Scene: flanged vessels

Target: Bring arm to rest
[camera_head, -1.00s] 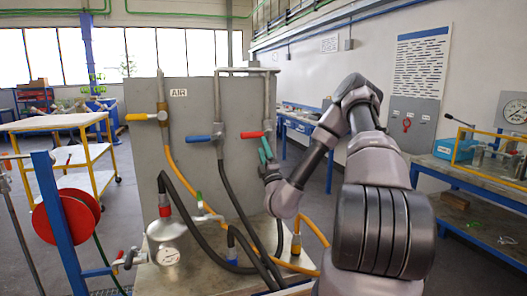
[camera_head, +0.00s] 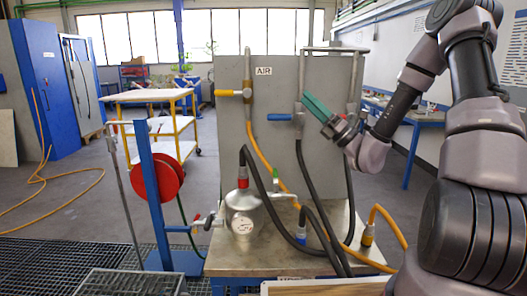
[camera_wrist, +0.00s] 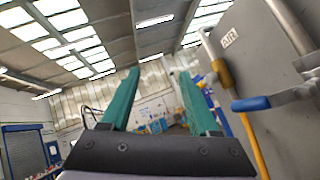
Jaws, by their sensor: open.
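My gripper (camera_head: 317,103) is in front of the grey panel (camera_head: 232,150) in the head view. Its two green fingers point up and to the left, and nothing shows between them. In the wrist view the fingers of my gripper (camera_wrist: 160,92) stand apart and empty, with open room and the roof beyond. My arm rises at the right of the head view and bends down to the gripper. The blue valve handle (camera_head: 279,117) is just left of the fingers in the head view. In the wrist view the blue handle (camera_wrist: 250,103) is right of them.
The panel carries pipes, a yellow handle (camera_head: 228,93) and hoses. A metal vessel (camera_head: 243,215) stands on the bench (camera_head: 225,262) below. A red reel (camera_head: 157,178) on a blue post is at left. A yellow-framed cart (camera_head: 150,97) stands behind. Open floor lies at far left.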

